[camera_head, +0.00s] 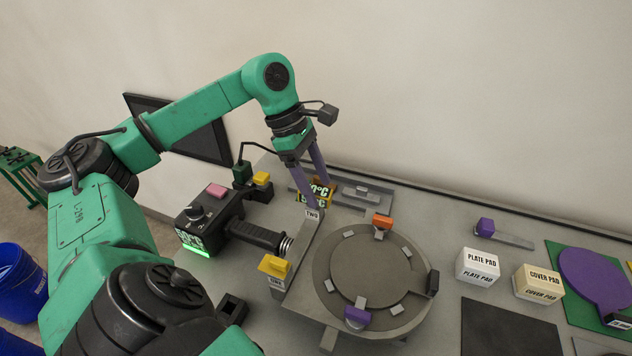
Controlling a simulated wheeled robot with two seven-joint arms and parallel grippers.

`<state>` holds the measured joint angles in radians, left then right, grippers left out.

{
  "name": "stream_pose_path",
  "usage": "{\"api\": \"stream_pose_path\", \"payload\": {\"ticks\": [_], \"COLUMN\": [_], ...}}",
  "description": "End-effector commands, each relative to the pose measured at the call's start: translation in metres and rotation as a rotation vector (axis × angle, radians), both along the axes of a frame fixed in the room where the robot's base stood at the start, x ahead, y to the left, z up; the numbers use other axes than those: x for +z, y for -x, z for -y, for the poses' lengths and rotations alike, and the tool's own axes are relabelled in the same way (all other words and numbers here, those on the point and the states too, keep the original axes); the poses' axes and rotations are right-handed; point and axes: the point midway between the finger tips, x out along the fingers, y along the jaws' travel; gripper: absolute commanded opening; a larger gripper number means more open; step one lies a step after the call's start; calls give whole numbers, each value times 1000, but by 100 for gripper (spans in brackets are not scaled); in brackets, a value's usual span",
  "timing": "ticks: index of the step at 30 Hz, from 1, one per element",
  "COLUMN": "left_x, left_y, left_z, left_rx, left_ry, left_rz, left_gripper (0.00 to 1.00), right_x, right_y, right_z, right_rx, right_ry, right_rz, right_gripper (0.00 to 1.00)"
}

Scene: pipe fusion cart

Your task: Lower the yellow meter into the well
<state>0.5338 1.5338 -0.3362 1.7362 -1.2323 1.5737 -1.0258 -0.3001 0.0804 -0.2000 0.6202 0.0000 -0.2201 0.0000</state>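The small yellow meter (317,197) has a dark face with bright digits, partly covered by a finger. My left gripper (318,194) reaches down from above with its two purple fingers on either side of the meter, and it appears shut on it. The meter is over or at the left end of a grey fixture (375,190) at the back of the cart. I cannot tell which opening is the well, or whether the meter's underside touches anything. A label reading TWO (312,214) is just below the meter. My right gripper is not in view.
A round grey plate (370,272) with small clips stands in front. A black control box (208,222) with a lit display and a black handle (255,235) are at left. A plate pad box (477,266) and a cover pad box (537,284) stand at right.

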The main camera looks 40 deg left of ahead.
Motion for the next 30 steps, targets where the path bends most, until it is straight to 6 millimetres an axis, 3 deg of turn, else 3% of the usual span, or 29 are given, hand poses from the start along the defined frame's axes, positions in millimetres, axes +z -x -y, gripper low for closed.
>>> {"api": "stream_pose_path", "payload": {"ticks": [8, 11, 18, 21, 25, 30], "left_x": [9, 29, 102, 122, 135, 135], "left_y": [0, 3, 11, 15, 17, 18], "left_z": [-3, -10, -36, -45, -51, -53], "left_rx": [1, 2, 0, 2, -1, 0], "left_ry": [0, 2, 3, 2, 1, 0], "left_rz": [2, 4, 7, 4, 2, -1], "left_gripper": [72, 72, 72, 72, 72, 72], "right_x": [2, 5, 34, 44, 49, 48], "right_y": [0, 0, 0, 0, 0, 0], "right_z": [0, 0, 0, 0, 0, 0], "right_rx": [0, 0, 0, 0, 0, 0], "right_ry": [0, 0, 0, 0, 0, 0], "right_rz": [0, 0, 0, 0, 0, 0], "right_gripper": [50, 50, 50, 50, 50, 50]}}
